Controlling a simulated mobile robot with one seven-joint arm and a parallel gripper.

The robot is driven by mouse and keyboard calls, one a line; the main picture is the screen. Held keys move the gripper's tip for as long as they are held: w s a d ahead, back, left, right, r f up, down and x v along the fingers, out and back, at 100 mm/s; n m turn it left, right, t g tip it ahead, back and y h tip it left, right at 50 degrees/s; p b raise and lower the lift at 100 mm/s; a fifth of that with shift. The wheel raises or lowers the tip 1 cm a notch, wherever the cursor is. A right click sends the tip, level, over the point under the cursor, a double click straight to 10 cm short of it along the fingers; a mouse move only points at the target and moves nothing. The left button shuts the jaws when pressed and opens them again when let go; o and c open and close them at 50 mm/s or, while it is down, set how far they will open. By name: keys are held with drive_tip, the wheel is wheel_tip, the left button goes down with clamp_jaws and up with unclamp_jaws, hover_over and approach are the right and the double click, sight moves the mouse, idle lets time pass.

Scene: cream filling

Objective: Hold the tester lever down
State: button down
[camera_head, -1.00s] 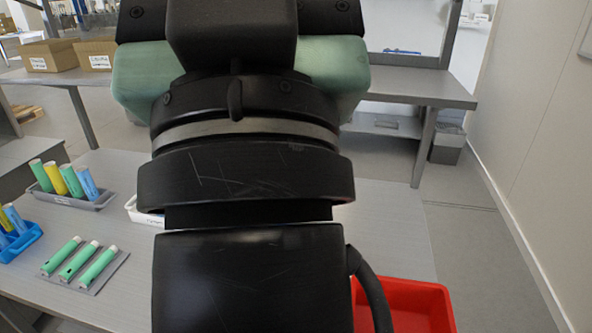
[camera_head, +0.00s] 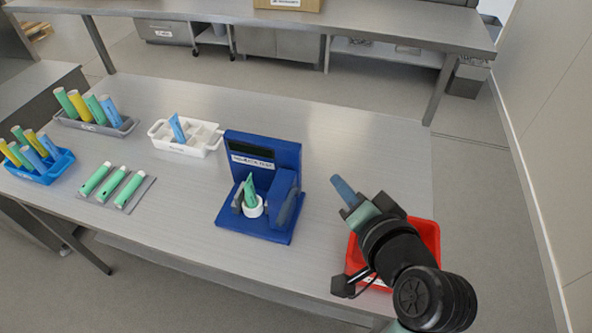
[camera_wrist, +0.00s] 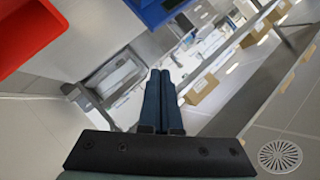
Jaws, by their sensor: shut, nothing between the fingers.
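The blue tester (camera_head: 262,152) stands on the table in the middle of the head view, with a dark display and a label on its upright back. A green tube (camera_head: 250,192) stands in a white round holder (camera_head: 253,210) on its base. A grey lever-like part (camera_head: 289,208) is at the tester's right side; whether it is raised or pressed is unclear. My gripper (camera_head: 341,186) is to the right of the tester, apart from it, with its blue fingers together and empty. In the wrist view the fingers (camera_wrist: 159,98) are closed, and a blue corner of the tester (camera_wrist: 158,8) shows at the top.
A red bin (camera_head: 428,232) stands right beside my arm. A white divided tray (camera_head: 160,137) with one blue tube, a grey rack (camera_head: 122,128), a blue rack (camera_head: 62,165) and a flat tray of green tubes (camera_head: 145,190) are at left. Table is clear between tester and gripper.

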drive_tip(key=s+f+m+g+y, duration=0.1)
drive_tip(key=s+f+m+g, duration=0.1)
drive_tip(key=s+f, duration=0.3)
drive_tip(key=shift+f+y+p, duration=0.35)
drive_tip(key=shift+f+y, duration=0.05)
drive_tip(key=shift+f, duration=0.35)
drive_tip(key=shift+a, duration=0.15)
drive_tip(key=p, duration=0.2)
approach(289, 209)
drive_tip(key=w+d, duration=0.1)
drive_tip(key=w, duration=0.3)
drive_tip(key=shift+w+a+f+p, duration=0.2)
drive_tip(key=shift+a+f+p, duration=0.15)
drive_tip(key=shift+a+f, duration=0.2)
drive_tip(key=shift+w+a+f+p, duration=0.15)
drive_tip(key=shift+a+f+p, duration=0.15)
drive_tip(key=shift+a+f, duration=0.25)
drive_tip(key=shift+w+a+f, duration=0.1)
drive_tip(key=shift+a+f, duration=0.15)
drive_tip(key=shift+a, duration=0.2)
drive_tip(key=shift+f, duration=0.2)
